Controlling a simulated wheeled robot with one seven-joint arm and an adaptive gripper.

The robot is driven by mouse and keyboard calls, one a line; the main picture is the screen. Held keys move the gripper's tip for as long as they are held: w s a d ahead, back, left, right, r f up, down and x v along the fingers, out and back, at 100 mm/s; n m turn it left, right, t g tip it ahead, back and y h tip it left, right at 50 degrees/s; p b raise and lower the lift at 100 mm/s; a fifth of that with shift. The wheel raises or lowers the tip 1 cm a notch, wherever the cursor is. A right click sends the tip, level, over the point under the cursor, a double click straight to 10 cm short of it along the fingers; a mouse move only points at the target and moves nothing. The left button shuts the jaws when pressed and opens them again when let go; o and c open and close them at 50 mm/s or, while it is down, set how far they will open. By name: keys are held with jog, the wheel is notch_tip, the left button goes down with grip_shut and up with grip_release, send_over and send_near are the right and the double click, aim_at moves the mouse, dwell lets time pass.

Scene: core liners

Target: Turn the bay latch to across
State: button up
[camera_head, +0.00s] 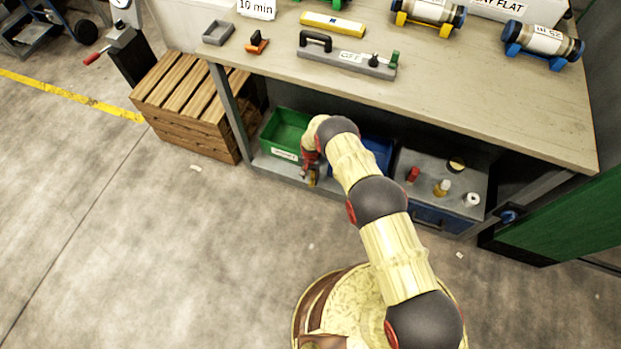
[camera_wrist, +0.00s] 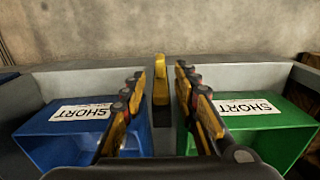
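The bay latch (camera_wrist: 160,82) is a narrow yellow piece at the end of the grey divider between two bins. In the wrist view its long side runs up and down the picture, in line with the divider. My gripper (camera_wrist: 161,76) is open, with one finger on each side of the latch and a visible gap to both. In the head view my gripper (camera_head: 311,172) is low at the shelf's front edge between the bins; the latch cannot be told clearly from the fingers there.
The green bin (camera_head: 287,127) and the blue bin (camera_head: 378,150) sit on the low shelf under the workbench (camera_head: 480,103); both carry SHORT labels in the wrist view. A grey caddy (camera_head: 425,195) with small bottles stands right. A wooden crate (camera_head: 190,100) stands left. Floor in front is mostly clear.

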aim_at(311, 181)
notch_tip(311, 181, down, 8)
jog(key=b, duration=0.3)
jog(key=shift+r, duration=0.1)
jog(key=c, duration=0.3)
jog(key=c, duration=0.4)
jog(key=shift+s, duration=0.1)
grip_shut()
